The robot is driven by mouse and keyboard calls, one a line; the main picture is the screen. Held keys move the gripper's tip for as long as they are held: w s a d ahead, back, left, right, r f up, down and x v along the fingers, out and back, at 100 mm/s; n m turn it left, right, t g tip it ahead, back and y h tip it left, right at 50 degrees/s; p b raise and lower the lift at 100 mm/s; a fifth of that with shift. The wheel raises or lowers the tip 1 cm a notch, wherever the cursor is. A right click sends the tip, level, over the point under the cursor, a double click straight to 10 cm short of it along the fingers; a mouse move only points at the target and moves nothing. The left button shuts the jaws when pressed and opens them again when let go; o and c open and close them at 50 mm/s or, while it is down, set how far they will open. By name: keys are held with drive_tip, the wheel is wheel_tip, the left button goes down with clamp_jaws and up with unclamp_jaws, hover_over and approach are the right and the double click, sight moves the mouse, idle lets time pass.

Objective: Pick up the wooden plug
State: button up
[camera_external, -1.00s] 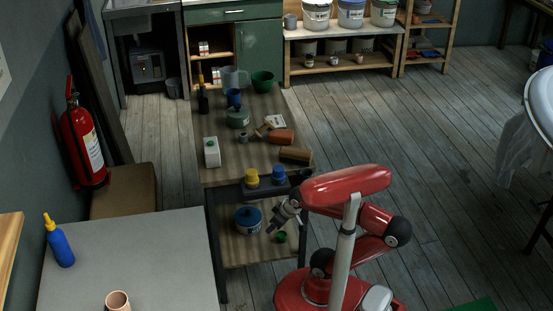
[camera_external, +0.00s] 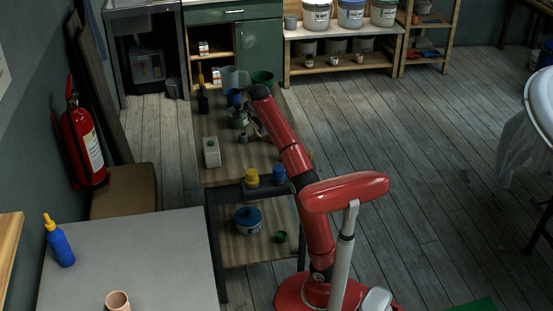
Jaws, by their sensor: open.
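The wooden plug cannot be made out for certain. The small tan piece seen earlier in the middle of the workbench (camera_external: 225,177) is now mostly covered by my gripper (camera_external: 259,136). My gripper is open and points down over the middle of the bench, beside a small grey pot (camera_external: 243,138). It is small and dark here, and I cannot tell whether it touches anything. My red arm hides the orange-brown object and most of the brown cylinder on the bench's right side.
A lidded grey-green pot (camera_external: 239,118), a blue cup (camera_external: 234,97) and a green bowl (camera_external: 262,78) stand behind. Yellow (camera_external: 251,177) and blue (camera_external: 279,175) jars stand at the near edge.

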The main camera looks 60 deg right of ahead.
drive_tip(key=w+d+f+b, duration=0.1)
drive_tip(key=d+f, duration=0.1)
drive_tip(key=w+d+f+m+g+h+b, duration=0.1)
drive_tip(key=d+f, duration=0.1)
drive_tip(key=f, duration=0.1)
drive_tip(key=d+f+m+g+b, duration=0.1)
drive_tip(key=d+f, duration=0.1)
drive_tip(key=shift+w+d+f+h+b, duration=0.15)
drive_tip(key=shift+w+f+h+b, duration=0.2)
drive_tip(key=shift+w+h, duration=0.05)
drive_tip(key=shift+r, duration=0.1)
drive_tip(key=c, duration=0.8)
drive_tip(key=shift+r, duration=0.1)
wheel_tip(320, 180, up, 10)
drive_tip(key=p, duration=0.6)
drive_tip(key=shift+p, duration=0.35)
